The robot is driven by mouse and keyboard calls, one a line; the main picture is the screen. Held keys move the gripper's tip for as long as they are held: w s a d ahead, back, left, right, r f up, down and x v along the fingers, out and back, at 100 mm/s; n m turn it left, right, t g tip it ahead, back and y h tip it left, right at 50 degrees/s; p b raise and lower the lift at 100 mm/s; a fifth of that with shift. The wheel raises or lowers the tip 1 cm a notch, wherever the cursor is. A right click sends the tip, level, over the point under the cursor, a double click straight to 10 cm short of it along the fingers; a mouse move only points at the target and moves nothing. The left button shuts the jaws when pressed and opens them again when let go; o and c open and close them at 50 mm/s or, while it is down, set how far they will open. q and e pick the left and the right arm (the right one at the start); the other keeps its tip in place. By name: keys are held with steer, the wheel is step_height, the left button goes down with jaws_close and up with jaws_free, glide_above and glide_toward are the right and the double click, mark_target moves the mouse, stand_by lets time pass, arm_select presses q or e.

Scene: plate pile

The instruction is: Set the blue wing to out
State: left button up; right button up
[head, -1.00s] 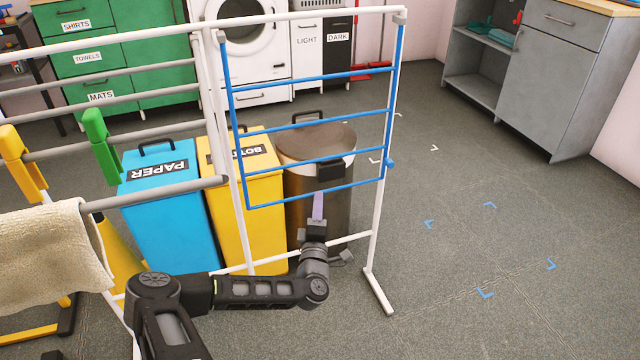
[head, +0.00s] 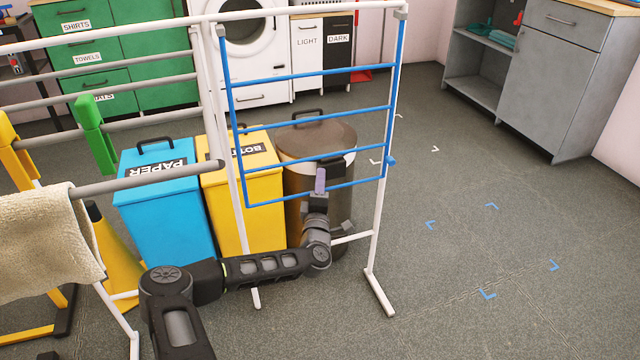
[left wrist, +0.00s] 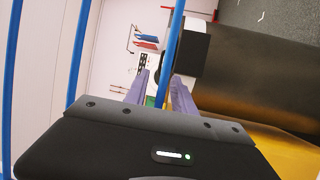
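The blue wing (head: 309,131) is a frame of blue bars on the white rack (head: 373,235). In the head view it lies roughly flat in the rack's right section, between two white posts. A blue knob (head: 390,161) sits on the right post. My left gripper (head: 320,180) is at the wing's lowest bar, with purple fingers. In the left wrist view, its fingers (left wrist: 162,88) stand apart with a blue bar (left wrist: 172,45) between them and gaps beside it, so it looks open around the bar. My right gripper is not in view.
Behind the rack stand a blue paper bin (head: 165,212), a yellow bin (head: 246,190) and a round brown bin (head: 318,140). A towel (head: 45,235) hangs at left. A grey cabinet (head: 550,85) stands back right. Floor with blue corner marks (head: 487,295) is clear at right.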

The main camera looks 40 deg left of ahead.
arm_select(q)
steer(key=shift+c, duration=0.5)
jaws_close()
stand_by(0.8)
